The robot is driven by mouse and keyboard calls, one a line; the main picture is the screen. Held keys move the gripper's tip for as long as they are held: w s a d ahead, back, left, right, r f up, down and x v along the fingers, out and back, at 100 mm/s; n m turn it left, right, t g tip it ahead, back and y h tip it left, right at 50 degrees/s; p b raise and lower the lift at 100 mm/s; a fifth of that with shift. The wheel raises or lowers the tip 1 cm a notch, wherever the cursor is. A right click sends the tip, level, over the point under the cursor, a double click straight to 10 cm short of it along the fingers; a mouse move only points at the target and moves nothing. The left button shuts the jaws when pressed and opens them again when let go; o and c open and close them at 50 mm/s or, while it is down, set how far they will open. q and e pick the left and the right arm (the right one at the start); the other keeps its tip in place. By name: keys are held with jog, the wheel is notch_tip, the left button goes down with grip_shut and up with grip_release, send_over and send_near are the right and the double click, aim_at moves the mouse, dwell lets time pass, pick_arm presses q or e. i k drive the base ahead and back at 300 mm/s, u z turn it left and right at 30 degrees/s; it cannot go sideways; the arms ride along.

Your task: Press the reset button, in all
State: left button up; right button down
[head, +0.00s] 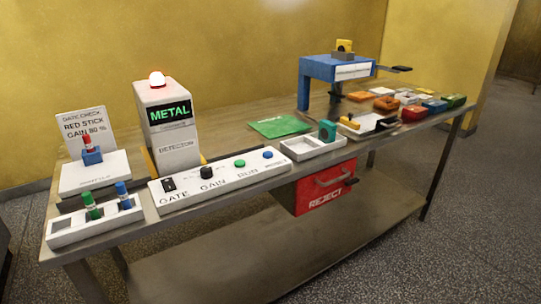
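A white control panel (220,186) lies along the front edge of the metal table (75,258). It carries a switch (168,184) marked GATE, a black knob (206,172) marked GAIN, a green button (239,163) and a blue button (268,154). The small labels under the two buttons are too blurred to read, so I cannot tell which is reset. Behind the panel a grey detector (180,135) shows METAL in green on its screen, with a bright red-white lamp (157,79) on top. Neither of my grippers is in view.
A tray (62,238) with green and blue sticks stands left of the panel; a red stick (87,144) stands behind it before a sign (85,124). Right are a white tray (297,151), green sheet (279,126), blue press (318,67) and several coloured blocks. A red REJECT bin (308,198) hangs below.

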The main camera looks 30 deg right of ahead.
aim_at(266, 154)
jog(key=z, duration=1)
jog(key=i, duration=0.6)
jog(key=u, duration=1)
